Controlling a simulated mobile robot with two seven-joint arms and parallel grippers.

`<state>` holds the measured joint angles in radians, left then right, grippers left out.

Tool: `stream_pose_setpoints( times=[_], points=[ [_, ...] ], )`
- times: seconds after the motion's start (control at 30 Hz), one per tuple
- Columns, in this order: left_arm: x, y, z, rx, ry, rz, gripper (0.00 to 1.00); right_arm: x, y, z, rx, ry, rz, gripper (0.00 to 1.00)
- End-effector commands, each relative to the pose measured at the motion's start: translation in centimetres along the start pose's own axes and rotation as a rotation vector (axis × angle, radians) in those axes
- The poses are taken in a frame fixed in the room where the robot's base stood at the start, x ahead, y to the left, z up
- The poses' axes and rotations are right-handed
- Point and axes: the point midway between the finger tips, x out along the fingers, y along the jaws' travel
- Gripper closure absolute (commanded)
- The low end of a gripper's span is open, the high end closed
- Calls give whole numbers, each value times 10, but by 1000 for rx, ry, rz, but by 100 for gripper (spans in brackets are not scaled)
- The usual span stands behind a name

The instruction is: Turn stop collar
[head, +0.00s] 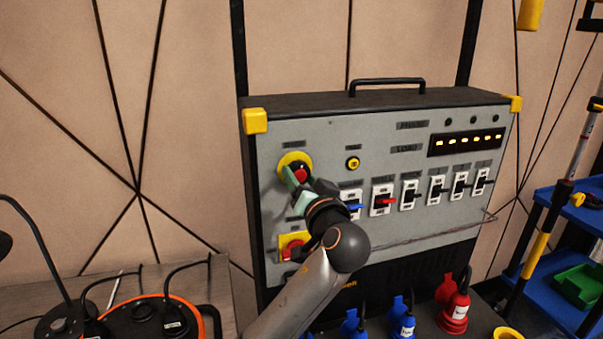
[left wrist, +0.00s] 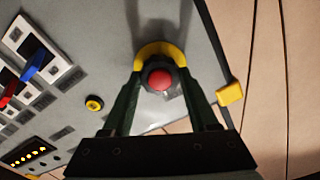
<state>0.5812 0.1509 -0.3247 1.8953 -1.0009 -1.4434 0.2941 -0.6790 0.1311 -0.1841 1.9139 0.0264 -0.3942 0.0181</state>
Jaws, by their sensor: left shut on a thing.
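The emergency stop is at the upper left of the grey panel in the head view. It has a red button (head: 300,174) inside a dark collar, on a round yellow backing plate (head: 292,158). In the left wrist view the red button (left wrist: 160,80), dark collar (left wrist: 155,65) and yellow plate (left wrist: 158,48) sit between the fingers. My left gripper (head: 298,178) is shut on the collar, one finger on each side of it. In the head view the hand partly covers the lower part of the stop. My right gripper is not in view.
A yellow square with a red knob (head: 291,247) is below the stop. A small yellow button (head: 352,163), a row of several switches (head: 409,195) and a lit display (head: 467,143) are to the right. Plugs (head: 455,310) stand below the panel. Cables lie at lower left.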

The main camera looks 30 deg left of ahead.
Motion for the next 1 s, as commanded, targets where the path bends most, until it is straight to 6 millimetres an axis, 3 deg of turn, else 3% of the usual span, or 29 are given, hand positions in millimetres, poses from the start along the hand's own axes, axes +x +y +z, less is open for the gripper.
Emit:
stream_pose_setpoints(
  times=[0.5, 1.0],
  points=[
    [0, -1, -2, 393, 0, 0, 96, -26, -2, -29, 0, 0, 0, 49],
    [0, -1, -1, 528, 3, -2, 96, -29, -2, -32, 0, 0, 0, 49]
  ],
)
